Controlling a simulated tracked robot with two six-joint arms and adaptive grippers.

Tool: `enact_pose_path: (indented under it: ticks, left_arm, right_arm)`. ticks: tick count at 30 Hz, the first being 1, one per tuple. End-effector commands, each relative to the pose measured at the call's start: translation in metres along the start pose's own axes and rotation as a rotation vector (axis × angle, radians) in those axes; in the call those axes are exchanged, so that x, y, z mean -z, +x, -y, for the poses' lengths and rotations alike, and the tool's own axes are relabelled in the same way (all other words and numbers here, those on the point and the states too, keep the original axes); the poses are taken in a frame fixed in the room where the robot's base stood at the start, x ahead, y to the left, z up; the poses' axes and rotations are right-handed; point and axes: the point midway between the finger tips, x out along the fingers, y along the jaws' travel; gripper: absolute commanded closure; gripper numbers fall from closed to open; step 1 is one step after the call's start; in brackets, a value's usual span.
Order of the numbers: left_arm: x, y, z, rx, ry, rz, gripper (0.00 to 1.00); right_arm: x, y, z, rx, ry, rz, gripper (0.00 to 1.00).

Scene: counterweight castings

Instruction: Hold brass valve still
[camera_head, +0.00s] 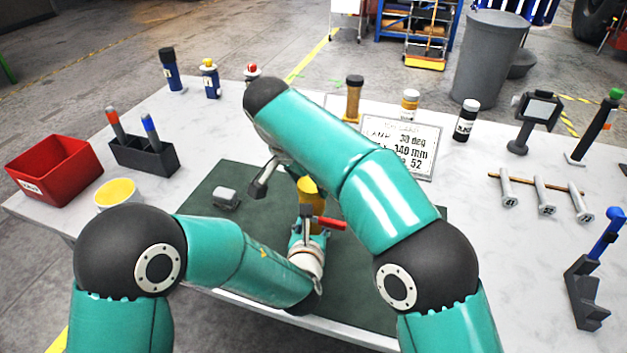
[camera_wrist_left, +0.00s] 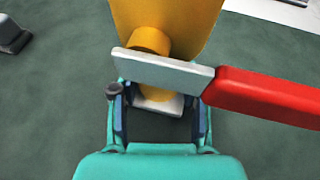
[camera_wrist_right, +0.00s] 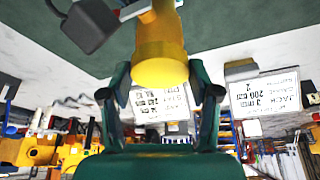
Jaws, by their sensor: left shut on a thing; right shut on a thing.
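The brass valve (camera_head: 311,190) stands over the dark green mat (camera_head: 237,183), partly hidden behind my right arm in the head view. Its red lever (camera_head: 330,223) points right. My left gripper (camera_head: 306,234) is at the valve's near end. In the left wrist view my left gripper (camera_wrist_left: 160,100) is shut on the valve's narrow end, below a grey plate (camera_wrist_left: 165,71) with the red lever. In the right wrist view my right gripper (camera_wrist_right: 162,85) is shut around the valve's other yellow end (camera_wrist_right: 160,68). My right arm mostly hides that gripper in the head view.
A small grey block (camera_head: 226,198) lies on the mat left of the valve. A sign (camera_head: 398,148) stands behind. A red bin (camera_head: 55,168), yellow-filled cup (camera_head: 117,194) and black pen holder (camera_head: 143,158) are at left.

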Motion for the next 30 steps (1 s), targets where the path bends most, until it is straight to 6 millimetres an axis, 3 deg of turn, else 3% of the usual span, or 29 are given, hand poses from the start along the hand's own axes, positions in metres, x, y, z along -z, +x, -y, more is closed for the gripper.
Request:
enact_pose_path:
  ticks: [6,15,16,20,27,30]
  left_arm:
    - [0.0015,-0.0002,-0.0003,0.0,0.002,-0.003,1.0]
    - [0.0017,-0.0001,-0.0004,-0.001,0.001,-0.004,1.0]
    - [0.0017,-0.0001,-0.0004,-0.001,0.001,-0.004,1.0]
    - [0.0016,-0.0001,-0.0004,-0.001,0.001,-0.004,1.0]
    - [0.0017,-0.0001,-0.0004,-0.001,0.001,-0.004,1.0]
    - [0.0016,-0.0001,-0.0004,-0.001,0.001,-0.004,1.0]
  right_arm:
    - [0.0007,0.0002,0.0015,-0.077,0.203,-0.004,0.52]
    - [0.0005,-0.0002,0.0006,-0.084,0.218,-0.003,0.52]
    - [0.0005,-0.0002,0.0006,-0.084,0.218,-0.003,0.37]
    - [0.0005,-0.0002,0.0006,-0.083,0.217,-0.003,0.15]
    - [0.0003,-0.0002,0.0008,-0.082,0.216,-0.002,0.14]
    - [0.0002,-0.0002,0.0008,-0.082,0.216,-0.002,0.0]
